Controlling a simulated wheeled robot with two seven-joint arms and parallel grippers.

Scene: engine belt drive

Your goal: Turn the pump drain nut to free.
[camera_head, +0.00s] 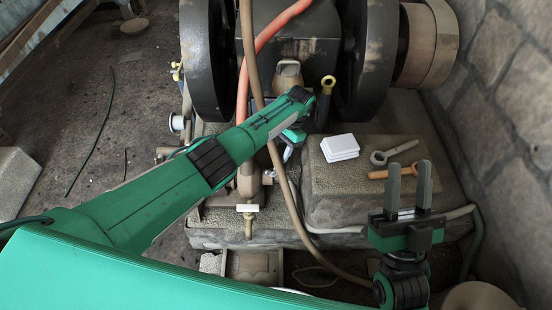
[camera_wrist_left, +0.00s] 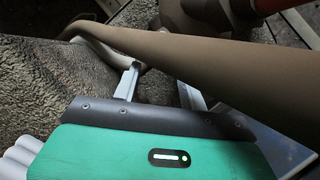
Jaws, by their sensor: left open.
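My left arm reaches in from the left over the pump body (camera_head: 249,178). My left gripper (camera_head: 289,152) points down behind the brown hose, partly hidden by its own arm and the hose. In the left wrist view, its two grey fingers (camera_wrist_left: 160,78) stand apart, with the brown hose (camera_wrist_left: 200,58) crossing just beyond them. I see nothing held between them. A brass fitting with a pale crosspiece (camera_head: 248,209) hangs at the pump's lower front; I cannot tell whether it is the drain nut. My right gripper (camera_head: 409,170) is open and empty at the right, fingers upright.
A stone block (camera_head: 330,205) carries a white box stack (camera_head: 340,147), a grey ring-ended tool (camera_head: 393,151) and an orange-brown tool (camera_head: 390,172). Large dark flywheels (camera_head: 365,60) stand behind. A red hose (camera_head: 262,40) runs near my left arm. A stone wall (camera_head: 500,130) bounds the right.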

